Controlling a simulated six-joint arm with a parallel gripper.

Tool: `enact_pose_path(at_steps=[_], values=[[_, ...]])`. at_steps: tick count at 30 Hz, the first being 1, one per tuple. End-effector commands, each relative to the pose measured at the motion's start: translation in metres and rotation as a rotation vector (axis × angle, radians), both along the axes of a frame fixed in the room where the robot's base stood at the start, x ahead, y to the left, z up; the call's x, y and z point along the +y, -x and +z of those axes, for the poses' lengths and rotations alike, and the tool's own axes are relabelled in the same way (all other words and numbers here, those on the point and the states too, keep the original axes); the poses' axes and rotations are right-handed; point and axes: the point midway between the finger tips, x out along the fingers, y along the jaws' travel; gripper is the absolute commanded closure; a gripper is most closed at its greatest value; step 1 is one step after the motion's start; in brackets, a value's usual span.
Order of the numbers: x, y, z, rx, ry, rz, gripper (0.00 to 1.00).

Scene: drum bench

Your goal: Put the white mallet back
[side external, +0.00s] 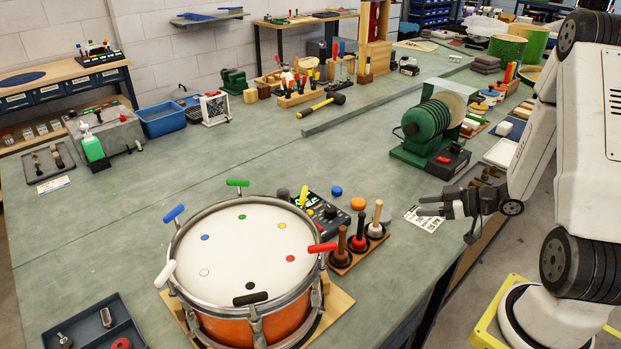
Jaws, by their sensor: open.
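A wooden mallet rack (346,268) stands on the bench to the right of the drum and holds three upright mallets. The one at its right end has a pale wooden handle and a whitish head (376,229), and looks like the white mallet. How deep the heads sit in the rack is hard to tell. My gripper (421,206) is open and empty, to the right of the rack and apart from it, with its fingers pointing left.
The orange drum (240,250) has coloured handles around its rim, including a white one (165,273) at left. A black control box (326,212) is behind the rack. A printed card (424,219) lies by my gripper; a green machine (430,130) stands behind.

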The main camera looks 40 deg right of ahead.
Motion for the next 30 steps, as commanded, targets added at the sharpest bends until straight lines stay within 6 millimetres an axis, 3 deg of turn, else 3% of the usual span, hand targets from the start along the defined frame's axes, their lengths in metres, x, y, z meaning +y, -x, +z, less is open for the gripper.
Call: enact_pose_path(at_steps=[19,30], values=[[0.000,-0.003,0.000,0.011,0.013,-0.006,0.43],[0.005,-0.039,0.002,0.186,0.197,-0.118,0.43]])
